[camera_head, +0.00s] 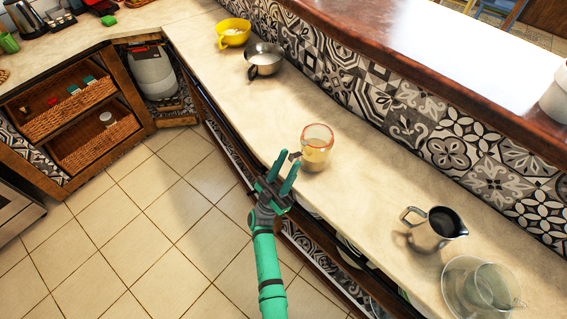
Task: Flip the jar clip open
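A small glass jar (317,149) with a reddish-orange rim and pale yellow contents stands upright on the counter. A small dark clip (295,156) sticks out on its left side. Its exact position, open or shut, is too small to tell. My gripper (289,160) has two teal fingers spread apart with nothing seen between them. It is at the counter's front edge, just left of and below the jar in the picture. The fingertips point toward the clip and are very near it; whether they touch is unclear.
A metal jug (437,230) and a glass cup on a saucer (452,287) stand to the right on the counter. A tiled wall (400,120) runs behind the jar. Counter beside the jar is clear.

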